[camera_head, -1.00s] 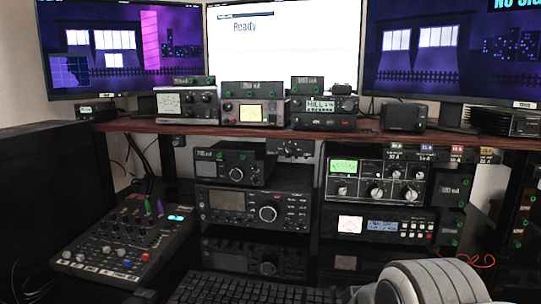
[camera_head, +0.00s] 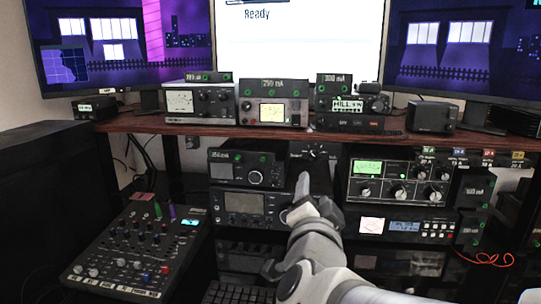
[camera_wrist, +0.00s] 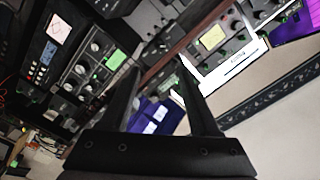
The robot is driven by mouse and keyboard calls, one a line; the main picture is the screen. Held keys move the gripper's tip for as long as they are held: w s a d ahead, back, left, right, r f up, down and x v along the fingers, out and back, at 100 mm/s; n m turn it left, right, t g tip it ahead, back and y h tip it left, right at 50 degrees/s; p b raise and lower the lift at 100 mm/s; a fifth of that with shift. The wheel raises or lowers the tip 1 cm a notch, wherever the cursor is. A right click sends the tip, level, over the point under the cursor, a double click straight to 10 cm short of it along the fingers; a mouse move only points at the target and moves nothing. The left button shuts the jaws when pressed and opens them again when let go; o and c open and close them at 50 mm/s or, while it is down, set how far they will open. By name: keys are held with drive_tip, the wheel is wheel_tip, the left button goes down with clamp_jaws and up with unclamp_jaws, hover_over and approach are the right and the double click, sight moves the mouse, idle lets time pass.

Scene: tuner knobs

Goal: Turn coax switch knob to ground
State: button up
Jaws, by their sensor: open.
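The coax switch (camera_head: 314,152) is a small dark box under the wooden shelf, with a black knob (camera_head: 313,153) on its front and small pale labels on both sides, too small to read surely. The knob's exact angle is unclear. My gripper (camera_head: 303,184) is below and a little left of the knob in the head view, apart from it in the picture. In the wrist view my gripper (camera_wrist: 160,66) shows two spread dark fingers with nothing held.
A radio (camera_head: 247,169) stands left of the switch and a tuner with a green display (camera_head: 398,178) stands right. The shelf (camera_head: 150,122) carries several meters and radios above. A mixer (camera_head: 135,245) lies at lower left.

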drive_tip(key=w+p, duration=0.1)
drive_tip(key=p, duration=0.2)
approach(314, 157)
drive_tip(key=w, duration=0.2)
drive_tip(key=w+d, duration=0.1)
drive_tip(key=w, duration=0.5)
drive_tip(key=shift+w+d, duration=0.15)
drive_tip(key=shift+d, duration=0.2)
clamp_jaws()
